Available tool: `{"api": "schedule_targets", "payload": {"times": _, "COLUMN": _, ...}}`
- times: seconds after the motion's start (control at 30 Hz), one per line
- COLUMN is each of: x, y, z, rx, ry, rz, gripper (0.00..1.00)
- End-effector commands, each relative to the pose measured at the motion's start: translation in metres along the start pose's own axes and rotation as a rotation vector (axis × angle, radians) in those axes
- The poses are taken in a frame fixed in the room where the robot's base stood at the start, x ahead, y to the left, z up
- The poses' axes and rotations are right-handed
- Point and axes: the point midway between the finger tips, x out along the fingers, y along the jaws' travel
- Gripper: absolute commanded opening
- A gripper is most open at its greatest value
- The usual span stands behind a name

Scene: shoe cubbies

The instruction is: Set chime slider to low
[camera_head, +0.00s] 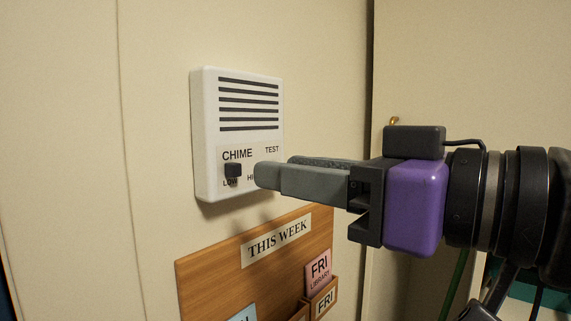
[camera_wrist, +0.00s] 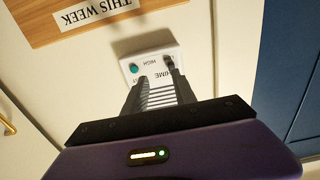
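The white chime box (camera_head: 205,135) is mounted on the cream wall, with dark grille slots above a CHINE-style panel reading CHIME and TEST. Its dark slider knob (camera_head: 233,170) sits at the left, by the LOW label; the HIGH label is partly hidden by my finger. In the wrist view the box appears upside down, with the knob (camera_wrist: 168,62) at the right end, beyond the word HIGH. My gripper (camera_head: 274,168) is open and empty, its grey fingers in front of the box's lower right. In the wrist view the fingers (camera_wrist: 157,77) are apart, with grille slots between them.
A green button (camera_wrist: 134,68) is on the box, hidden in the head view. A wooden THIS WEEK board (camera_head: 215,268) with FRI cards (camera_head: 319,270) hangs just below the box. The wall left of the box is clear. A blue panel (camera_wrist: 290,80) stands at the wrist view's right.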

Motion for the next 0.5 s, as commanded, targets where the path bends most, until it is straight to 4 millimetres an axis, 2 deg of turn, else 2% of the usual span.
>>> {"api": "schedule_targets", "payload": {"times": 0.5, "x": -0.034, "y": 0.001, "z": -0.001, "rx": 0.0, "ry": 0.001, "rz": 0.003, "gripper": 0.33}}
